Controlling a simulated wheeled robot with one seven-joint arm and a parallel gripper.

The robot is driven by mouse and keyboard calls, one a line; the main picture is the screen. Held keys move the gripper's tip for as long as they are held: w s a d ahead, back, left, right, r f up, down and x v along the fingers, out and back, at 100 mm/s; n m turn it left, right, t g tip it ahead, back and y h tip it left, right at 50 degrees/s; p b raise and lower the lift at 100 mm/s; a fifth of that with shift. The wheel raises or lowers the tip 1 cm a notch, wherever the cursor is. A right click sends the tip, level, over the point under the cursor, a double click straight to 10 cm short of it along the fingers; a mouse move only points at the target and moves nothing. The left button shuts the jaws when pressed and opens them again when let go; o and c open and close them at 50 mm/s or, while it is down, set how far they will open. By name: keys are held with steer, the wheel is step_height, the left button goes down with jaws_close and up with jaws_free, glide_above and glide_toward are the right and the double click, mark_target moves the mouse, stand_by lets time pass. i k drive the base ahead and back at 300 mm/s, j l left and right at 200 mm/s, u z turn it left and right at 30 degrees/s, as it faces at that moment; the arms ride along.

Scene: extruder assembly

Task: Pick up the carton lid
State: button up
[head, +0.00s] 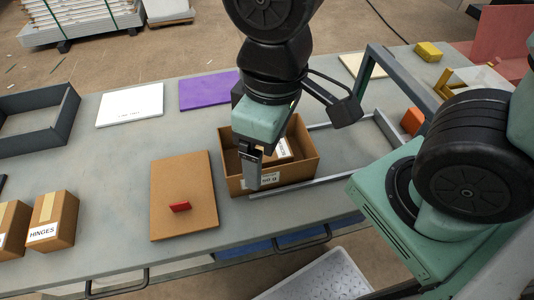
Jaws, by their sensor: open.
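The carton lid (183,178) is a flat brown square with a small red handle (180,207) near its front edge. It lies flat on the grey table, left of the open brown carton (302,168). My gripper (252,172) points down at the carton's left front side, to the right of the lid and apart from it. It is open, though its far finger is hard to see. The carton holds a small box with a white label (284,149), partly hidden by my arm.
Boxes labelled HINGES (62,207) stand at the left front. A dark open tray (68,118), a white sheet (130,105) and a purple sheet (208,91) lie behind. A grey metal frame (395,75) stands to the right. Bare table surrounds the lid.

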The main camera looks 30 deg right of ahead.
mark_target(182, 197)
steer(key=j+z, duration=0.1)
steer(key=j, duration=0.25)
steer(key=k+j+z, duration=0.1)
steer(key=j, duration=0.3)
steer(key=k+j+z, duration=0.1)
steer(key=j, duration=0.25)
steer(key=k+j+z, duration=0.1)
steer(key=j, duration=0.25)
steer(key=k+j+z, duration=0.1)
steer(key=k+j, duration=0.1)
steer(key=j, duration=0.1)
